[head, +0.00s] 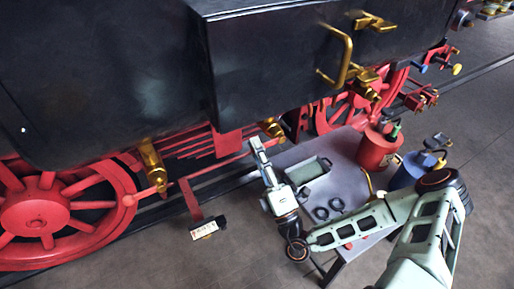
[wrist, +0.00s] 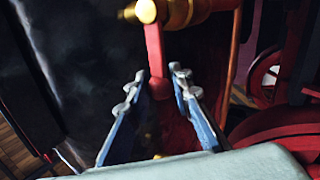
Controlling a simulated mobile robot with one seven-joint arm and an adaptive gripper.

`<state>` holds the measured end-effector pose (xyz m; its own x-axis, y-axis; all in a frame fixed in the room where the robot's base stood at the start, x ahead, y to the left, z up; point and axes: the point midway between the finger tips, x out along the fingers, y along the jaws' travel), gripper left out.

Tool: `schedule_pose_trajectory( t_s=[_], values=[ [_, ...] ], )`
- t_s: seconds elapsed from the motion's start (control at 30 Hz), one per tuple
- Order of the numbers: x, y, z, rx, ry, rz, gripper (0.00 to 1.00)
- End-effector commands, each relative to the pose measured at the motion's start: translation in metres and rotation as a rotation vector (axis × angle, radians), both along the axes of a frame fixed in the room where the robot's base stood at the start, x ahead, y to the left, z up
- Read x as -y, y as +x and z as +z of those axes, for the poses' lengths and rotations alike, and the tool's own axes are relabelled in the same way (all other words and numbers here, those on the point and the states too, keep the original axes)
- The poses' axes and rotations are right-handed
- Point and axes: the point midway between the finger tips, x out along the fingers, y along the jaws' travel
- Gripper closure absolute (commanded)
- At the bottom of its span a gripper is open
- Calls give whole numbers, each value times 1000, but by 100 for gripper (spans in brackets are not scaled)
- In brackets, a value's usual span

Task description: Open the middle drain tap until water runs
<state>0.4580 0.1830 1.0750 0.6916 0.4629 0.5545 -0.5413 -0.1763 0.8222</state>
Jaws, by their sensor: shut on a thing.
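The middle drain tap (head: 272,128) is a brass fitting low on the black locomotive's side. In the wrist view the brass tap body (wrist: 180,12) is at the top edge, with a red lever (wrist: 154,48) hanging down from it. My gripper (head: 256,142) is just left of and below the tap in the head view. In the wrist view my gripper (wrist: 155,82) has its two blue-grey fingers on either side of the lever, shut on it. The lever looks nearly vertical there. No running water shows in either view.
Another brass tap (head: 152,165) is at the left. A small labelled box (head: 207,228) is at lower left.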

Motion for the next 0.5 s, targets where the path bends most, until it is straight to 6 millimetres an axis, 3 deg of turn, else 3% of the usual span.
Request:
schedule_pose_trajectory(
  t_s=[0.43, 0.47, 0.5],
  values=[
    [0, 0, 4, 2, 13, 0, 100],
    [0, 0, 4, 2, 13, 0, 79],
    [0, 0, 4, 2, 13, 0, 75]
  ],
)
